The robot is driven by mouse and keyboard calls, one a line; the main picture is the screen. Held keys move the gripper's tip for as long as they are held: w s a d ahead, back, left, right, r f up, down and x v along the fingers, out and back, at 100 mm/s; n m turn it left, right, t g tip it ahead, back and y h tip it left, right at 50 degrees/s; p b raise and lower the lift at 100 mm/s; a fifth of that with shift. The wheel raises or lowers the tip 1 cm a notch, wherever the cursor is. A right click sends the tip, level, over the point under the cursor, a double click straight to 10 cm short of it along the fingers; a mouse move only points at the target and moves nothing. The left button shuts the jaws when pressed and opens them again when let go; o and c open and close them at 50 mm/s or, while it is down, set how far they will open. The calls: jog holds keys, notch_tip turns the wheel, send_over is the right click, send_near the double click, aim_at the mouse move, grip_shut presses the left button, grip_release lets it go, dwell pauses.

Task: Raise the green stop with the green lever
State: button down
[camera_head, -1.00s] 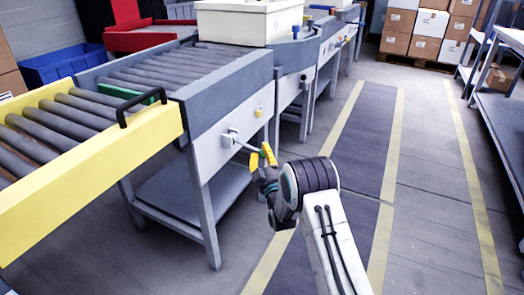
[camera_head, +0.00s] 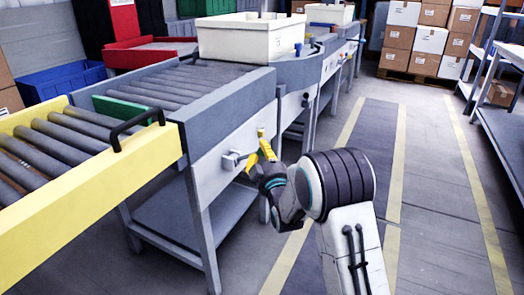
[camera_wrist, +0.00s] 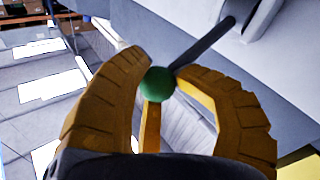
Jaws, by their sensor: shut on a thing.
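The green stop (camera_head: 122,109) is a green bar standing up across the rollers, just behind the yellow gate. The green lever is a grey rod (camera_wrist: 207,42) with a green ball knob (camera_wrist: 157,85), on a grey pivot (camera_head: 231,159) on the conveyor's side. In the head view the rod points right and slightly up, and the knob is hidden by my fingers. My gripper (camera_head: 257,158) has yellow fingers. In the wrist view my gripper (camera_wrist: 161,72) is shut on the knob, which sits between the fingertips.
The yellow gate (camera_head: 90,170) with a black handle (camera_head: 137,122) is at the left. A cream bin (camera_head: 252,37) stands farther along the conveyor. The floor lane to the right is clear.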

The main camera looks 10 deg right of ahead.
jog(key=shift+w+d+r+n+g+p, duration=0.15)
jog(key=shift+r+n+g+p, duration=0.25)
jog(key=shift+p, duration=0.35)
jog(key=shift+w+a+r+n+g+p, duration=0.1)
jog(key=shift+w+r+n+g+p, duration=0.1)
jog(key=shift+n+g+p, duration=0.35)
jog(key=c, duration=1)
grip_release()
jog(key=shift+d, duration=0.1)
jog(key=shift+o, duration=0.6)
jog(key=shift+s+f, duration=0.1)
jog(key=s, duration=1.2)
jog(key=shift+d+r, duration=0.25)
jog(key=shift+d, duration=0.1)
